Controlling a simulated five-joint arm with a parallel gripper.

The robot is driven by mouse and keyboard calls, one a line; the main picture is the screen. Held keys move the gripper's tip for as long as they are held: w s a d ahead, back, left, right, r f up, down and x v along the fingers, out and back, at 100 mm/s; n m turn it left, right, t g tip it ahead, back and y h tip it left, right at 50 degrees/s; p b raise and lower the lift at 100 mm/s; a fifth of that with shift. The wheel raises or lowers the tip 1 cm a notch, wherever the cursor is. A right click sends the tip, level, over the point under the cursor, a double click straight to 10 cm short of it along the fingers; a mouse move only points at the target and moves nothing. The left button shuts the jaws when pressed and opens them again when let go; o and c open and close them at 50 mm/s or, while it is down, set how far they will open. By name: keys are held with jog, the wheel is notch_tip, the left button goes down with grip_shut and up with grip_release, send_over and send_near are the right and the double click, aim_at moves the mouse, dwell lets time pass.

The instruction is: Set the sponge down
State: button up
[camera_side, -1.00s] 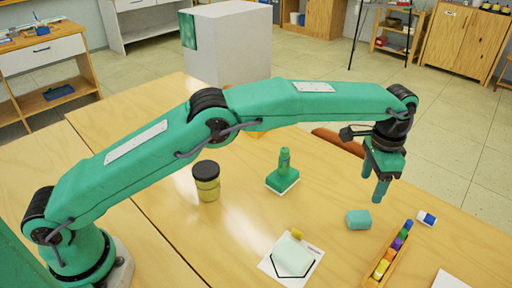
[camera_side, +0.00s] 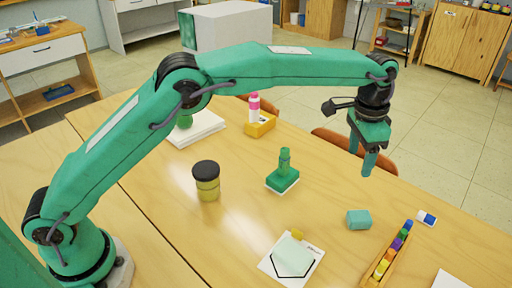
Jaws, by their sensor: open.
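A teal block (camera_side: 358,220), which looks like the sponge, lies flat on the wooden table at the right. My gripper (camera_side: 366,166) is open and empty, raised above the table. In the picture it appears over the block, with a clear gap between the fingertips and the block. One finger partly overlaps the other in this view, so the gap between them is hard to see.
An orange tray of coloured blocks (camera_side: 386,262) and a blue-and-white eraser (camera_side: 426,219) are right of the block. A green handled tool (camera_side: 283,178), a black-lidded jar (camera_side: 207,188) and a sheet with a pentagon outline (camera_side: 271,268) are left. Table between is clear.

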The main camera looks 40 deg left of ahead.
jog(key=s+a+r+n+t, duration=0.1)
jog(key=s+a+r+n, duration=0.1)
jog(key=s+a+r, duration=0.6)
jog(key=s+a+r+n+t, duration=0.2)
jog(key=s+a+r, duration=0.25)
jog(key=a, duration=0.65)
jog(key=s+a+f+n, duration=0.1)
jog(key=s+a+f, duration=0.1)
jog(key=s, duration=0.4)
jog(key=s+a+f+n+t, duration=0.1)
jog(key=s+a+f, duration=0.1)
jog(key=s+a, duration=0.3)
jog(key=s+a+f+n+t, duration=0.1)
jog(key=s+a+n, duration=0.1)
jog(key=s, duration=0.6)
jog(key=shift+s+a+f, duration=0.35)
jog(key=shift+a+f, duration=0.05)
jog(key=shift+a, duration=0.4)
